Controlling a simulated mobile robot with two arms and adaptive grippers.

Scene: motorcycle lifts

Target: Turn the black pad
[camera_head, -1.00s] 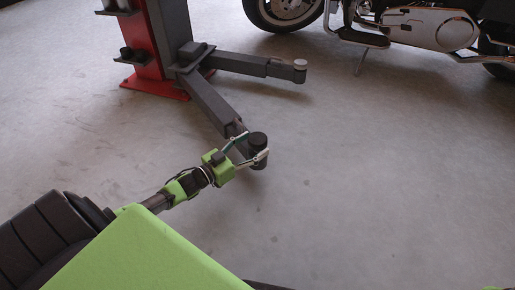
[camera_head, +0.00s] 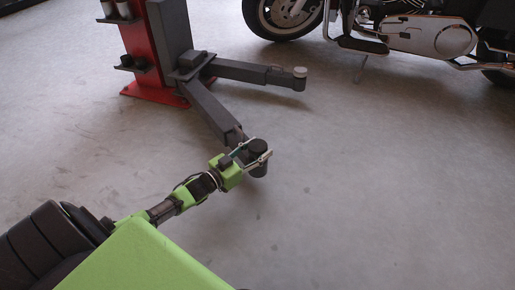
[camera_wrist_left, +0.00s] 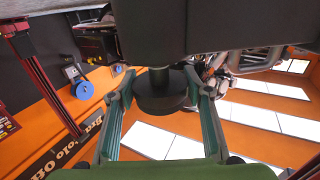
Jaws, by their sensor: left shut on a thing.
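The black pad (camera_head: 258,146) is a short dark cylinder at the free end of the near dark grey lift arm (camera_head: 212,110). In the left wrist view it shows as a dark disc (camera_wrist_left: 162,92) on a thin stem against a big dark block. My left gripper (camera_head: 256,154) has its fingers on either side of the pad and is shut on it. In the left wrist view its two fingers (camera_wrist_left: 160,98) flank the disc. My right gripper is not in view.
A red and grey lift post (camera_head: 160,45) stands at the back left. A motorcycle (camera_head: 400,35) stands at the back right. The grey floor to the right is clear.

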